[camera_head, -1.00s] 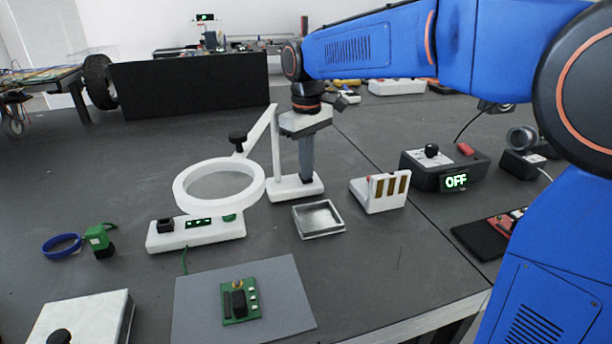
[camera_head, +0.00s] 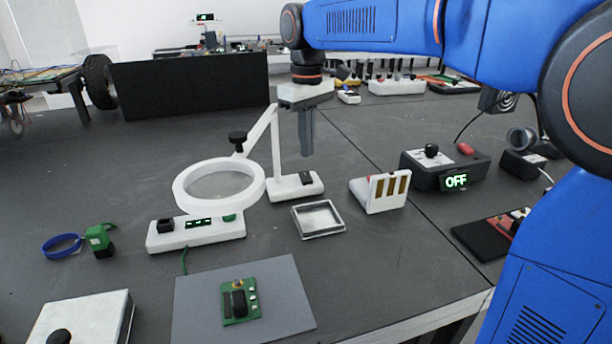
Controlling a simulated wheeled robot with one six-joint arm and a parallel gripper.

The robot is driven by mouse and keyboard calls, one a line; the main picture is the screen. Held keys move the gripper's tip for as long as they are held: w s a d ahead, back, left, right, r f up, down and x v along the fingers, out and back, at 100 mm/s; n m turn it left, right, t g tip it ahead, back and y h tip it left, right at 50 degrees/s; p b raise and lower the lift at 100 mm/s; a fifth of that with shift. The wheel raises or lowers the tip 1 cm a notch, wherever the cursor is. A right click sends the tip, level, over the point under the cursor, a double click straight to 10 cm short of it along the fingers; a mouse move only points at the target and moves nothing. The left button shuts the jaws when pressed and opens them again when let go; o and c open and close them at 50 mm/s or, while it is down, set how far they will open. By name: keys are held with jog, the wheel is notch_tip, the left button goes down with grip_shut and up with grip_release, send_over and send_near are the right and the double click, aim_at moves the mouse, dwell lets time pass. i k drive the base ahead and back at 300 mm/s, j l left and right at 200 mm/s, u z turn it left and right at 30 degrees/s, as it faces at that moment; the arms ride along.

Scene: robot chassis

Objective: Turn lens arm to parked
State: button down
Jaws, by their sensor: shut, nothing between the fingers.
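The lens arm is a white magnifier whose ring (camera_head: 219,186) hangs out to the left, above a white board with green displays (camera_head: 196,232). Its post and slanted arm (camera_head: 262,130) carry a black knob (camera_head: 237,140) and rise from a white base (camera_head: 295,187) with a black switch (camera_head: 306,178). My gripper (camera_head: 308,152) is shut and empty. It points down, in the air above the base and to the right of the post in the picture. It appears apart from the base. Any contact with the post cannot be told.
A dark box reading OFF (camera_head: 445,172) is to the right. A green circuit board (camera_head: 240,302) lies on a grey mat (camera_head: 290,285) in front.

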aim_at(244, 142)
jog(key=k, duration=1)
